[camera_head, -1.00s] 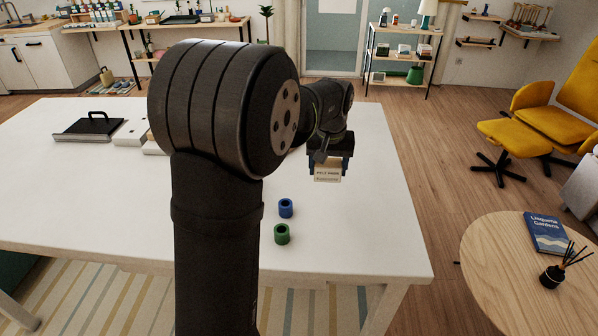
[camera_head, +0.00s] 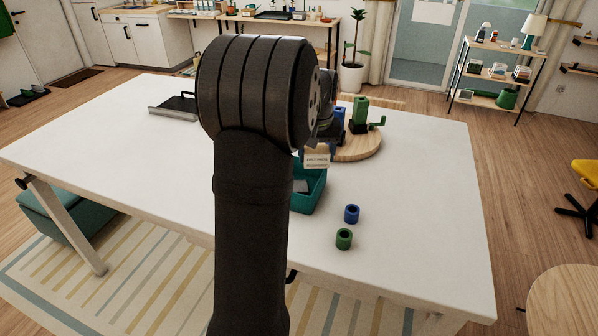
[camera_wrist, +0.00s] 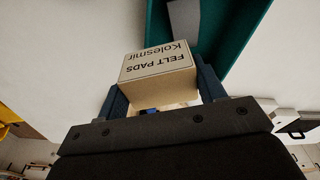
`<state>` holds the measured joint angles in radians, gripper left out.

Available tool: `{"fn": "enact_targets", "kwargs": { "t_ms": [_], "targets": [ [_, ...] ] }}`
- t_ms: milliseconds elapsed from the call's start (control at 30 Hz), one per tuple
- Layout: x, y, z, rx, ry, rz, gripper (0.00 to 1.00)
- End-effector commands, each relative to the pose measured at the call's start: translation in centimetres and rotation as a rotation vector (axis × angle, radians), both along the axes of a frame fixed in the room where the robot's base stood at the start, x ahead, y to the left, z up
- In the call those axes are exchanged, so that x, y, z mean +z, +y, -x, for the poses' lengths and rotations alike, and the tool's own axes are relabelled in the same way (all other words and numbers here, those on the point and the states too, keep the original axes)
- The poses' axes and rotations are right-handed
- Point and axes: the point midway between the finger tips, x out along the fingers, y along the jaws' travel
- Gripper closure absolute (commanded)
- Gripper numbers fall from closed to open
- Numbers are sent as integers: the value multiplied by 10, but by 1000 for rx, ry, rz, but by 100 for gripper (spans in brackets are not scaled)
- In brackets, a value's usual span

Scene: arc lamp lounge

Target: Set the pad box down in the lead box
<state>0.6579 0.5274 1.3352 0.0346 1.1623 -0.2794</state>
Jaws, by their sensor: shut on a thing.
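The pad box (camera_head: 317,160) is a small pale carton labelled FELT PADS. My gripper (camera_head: 318,151) is shut on it. In the wrist view the pad box (camera_wrist: 160,68) sits between the two dark blue fingers, its label facing the camera. A teal open box (camera_head: 309,201), the only open box I see, stands on the white table, partly hidden by my arm. A flat grey thing (camera_head: 301,186) lies in it. In the head view the pad box overlaps the teal box's far right part. In the wrist view the teal box (camera_wrist: 237,38) lies beyond the pad box; their height gap is unclear.
A blue ring (camera_head: 352,214) and a green ring (camera_head: 344,239) stand right of the teal box. Behind is a round wooden board (camera_head: 362,151) with blue and green pieces. A dark handled tray (camera_head: 174,108) lies far left. The table's front left is clear.

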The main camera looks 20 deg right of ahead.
Motion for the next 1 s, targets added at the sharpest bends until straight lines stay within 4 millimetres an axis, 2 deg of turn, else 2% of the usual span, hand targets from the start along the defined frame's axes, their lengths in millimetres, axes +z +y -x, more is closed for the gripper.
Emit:
{"fn": "enact_targets", "kwargs": {
  "t_ms": [100, 300, 467, 700, 1000],
  "targets": [
    [-17, 13, -25, 3, 2, -1, 60],
    [-32, 25, -48, 0, -1, 0, 60],
    [-40, 27, -52, -2, 0, 0, 60],
    [-73, 27, -51, -2, 1, -1, 60],
    [-76, 27, -51, -2, -1, 0, 60]
  ]
}}
